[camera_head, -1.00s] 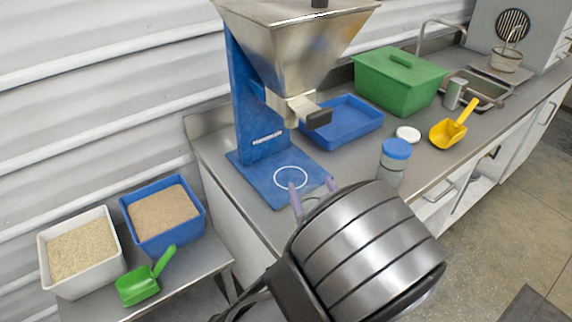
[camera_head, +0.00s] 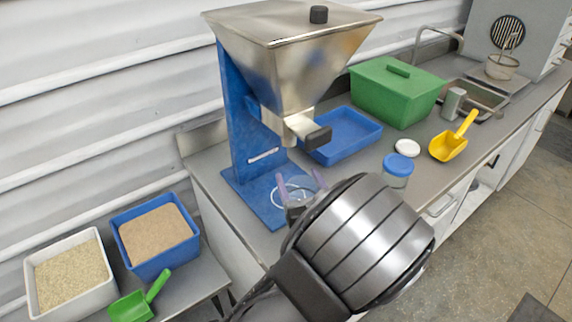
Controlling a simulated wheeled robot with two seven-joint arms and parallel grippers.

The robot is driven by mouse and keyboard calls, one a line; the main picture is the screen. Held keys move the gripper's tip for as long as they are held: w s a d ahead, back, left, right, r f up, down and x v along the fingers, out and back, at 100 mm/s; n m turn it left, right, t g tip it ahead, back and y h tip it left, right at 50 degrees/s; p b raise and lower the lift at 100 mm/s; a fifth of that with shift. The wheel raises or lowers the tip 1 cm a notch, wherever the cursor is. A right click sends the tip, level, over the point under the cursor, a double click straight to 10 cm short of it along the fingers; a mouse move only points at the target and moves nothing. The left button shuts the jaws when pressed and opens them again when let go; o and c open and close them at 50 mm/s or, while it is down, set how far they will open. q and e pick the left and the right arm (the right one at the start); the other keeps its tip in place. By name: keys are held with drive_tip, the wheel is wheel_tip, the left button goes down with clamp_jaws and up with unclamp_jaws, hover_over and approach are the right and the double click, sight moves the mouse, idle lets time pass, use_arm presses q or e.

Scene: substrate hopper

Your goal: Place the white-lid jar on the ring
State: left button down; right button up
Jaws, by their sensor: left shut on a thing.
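My left gripper (camera_head: 300,187) is shut on a clear, open-topped jar (camera_head: 304,186), its purple fingertips on either side of it. The jar is over the white ring (camera_head: 277,197) on the blue base plate (camera_head: 252,196) of the hopper stand, and overlaps the ring's right part in view. My wrist hides the jar's lower part, so I cannot tell whether it touches the plate. A loose white lid (camera_head: 407,147) lies on the counter. My right gripper is not in view.
The steel hopper's spout (camera_head: 303,128) hangs above the plate. A blue-lid jar (camera_head: 397,170) stands on the counter to the right, with a yellow scoop (camera_head: 449,145) beyond. A blue tray (camera_head: 345,137) and green bin (camera_head: 396,92) are behind. Two substrate tubs stand at lower left.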

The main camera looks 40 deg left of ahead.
sight(298, 189)
use_arm(q)
drive_tip(key=x, duration=1.1)
drive_tip(key=shift+w+a+p, duration=0.25)
drive_tip(key=shift+p, duration=0.05)
drive_tip(key=shift+w+a+f, duration=0.1)
drive_tip(key=shift+a+f, duration=0.05)
drive_tip(key=shift+f, duration=0.75)
drive_tip(key=shift+w+a+f, duration=0.15)
drive_tip(key=shift+a+f, duration=0.05)
drive_tip(key=shift+f, duration=0.7)
drive_tip(key=shift+f, duration=0.2)
drive_tip(key=shift+c, duration=1)
unclamp_jaws()
drive_tip(key=shift+r, duration=0.1)
drive_tip(key=b+v, duration=0.1)
drive_tip(key=v, duration=1.1)
drive_tip(key=shift+r, duration=0.15)
